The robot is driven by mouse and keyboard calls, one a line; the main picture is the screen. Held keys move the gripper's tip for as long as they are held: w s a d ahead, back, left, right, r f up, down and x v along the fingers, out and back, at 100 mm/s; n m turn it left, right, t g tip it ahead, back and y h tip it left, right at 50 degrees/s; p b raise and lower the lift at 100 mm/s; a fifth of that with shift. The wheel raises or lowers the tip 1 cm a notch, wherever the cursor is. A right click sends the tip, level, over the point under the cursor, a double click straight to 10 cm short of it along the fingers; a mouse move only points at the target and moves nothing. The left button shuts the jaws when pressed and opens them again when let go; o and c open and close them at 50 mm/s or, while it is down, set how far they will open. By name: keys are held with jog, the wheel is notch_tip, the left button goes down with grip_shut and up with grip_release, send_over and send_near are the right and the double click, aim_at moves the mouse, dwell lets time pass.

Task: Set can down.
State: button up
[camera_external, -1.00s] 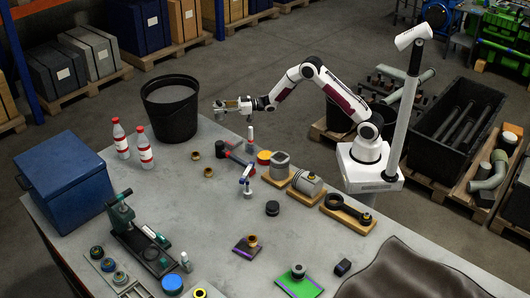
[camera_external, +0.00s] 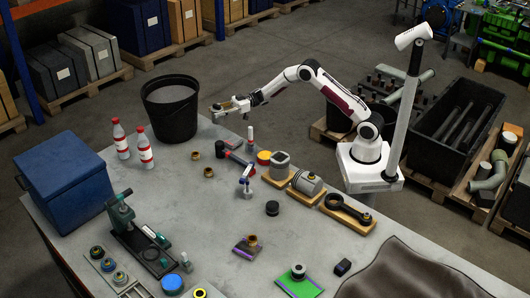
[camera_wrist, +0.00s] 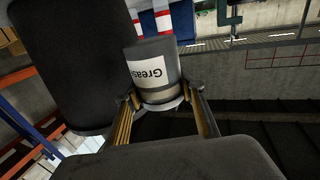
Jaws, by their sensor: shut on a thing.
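The can, grey with a white label reading "Grease", fills the middle of the wrist view (camera_wrist: 153,75). My gripper (camera_wrist: 165,105) is shut on the can, with one finger on each side near its lower end in that view. In the external view my gripper (camera_external: 224,107) reaches left from the arm, just right of the black bucket. The can is small and hard to make out at the fingertips there. It appears to be held in the air near the table's back edge.
The black bucket (camera_external: 171,118) stands close by; it also fills the left of the wrist view (camera_wrist: 65,65). Two red-capped bottles (camera_external: 145,148) stand left of it. Brass rings (camera_external: 208,172), a hammer (camera_external: 228,149) and mounted parts (camera_external: 307,183) lie nearer. The table (camera_external: 180,215) is clear mid-left.

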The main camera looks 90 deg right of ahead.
aim_at(221, 122)
jog(key=shift+f, duration=2.45)
jog(key=shift+f, duration=0.1)
jog(key=shift+f, duration=2.25)
jog(key=shift+f, duration=0.2)
jog(key=o, duration=1.2)
jog(key=shift+o, duration=0.2)
jog(key=shift+v, duration=3.9)
jog(key=shift+r, duration=0.1)
